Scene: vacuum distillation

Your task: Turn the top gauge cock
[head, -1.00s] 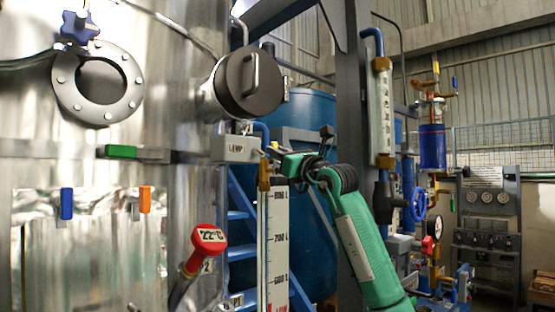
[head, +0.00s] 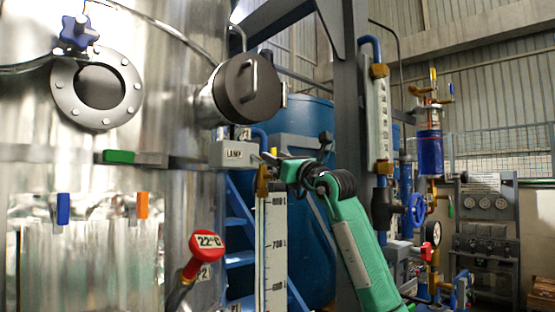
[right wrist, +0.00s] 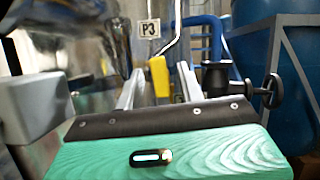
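The level gauge (head: 274,250) is a white scale strip with a brass top fitting, the top gauge cock (head: 263,181), just below the grey LAMP box. My right gripper (head: 270,160) is at this top end, its arm coming up from the lower right. In the right wrist view a yellow lever (right wrist: 159,77), which looks like the cock's handle, stands upright between the two pale fingers of the right gripper (right wrist: 160,88). The fingers are apart, with a gap to the right of the lever. Contact with the left finger cannot be told. My left gripper is not in view.
The LAMP box (head: 235,153) is close to the left of my right gripper. The shiny vessel (head: 110,225) fills the left, with a red 22°C thermometer (head: 206,244) sticking out. A blue tank (head: 308,120) and blue ladder stand behind. A second gauge (head: 379,120) stands to the right.

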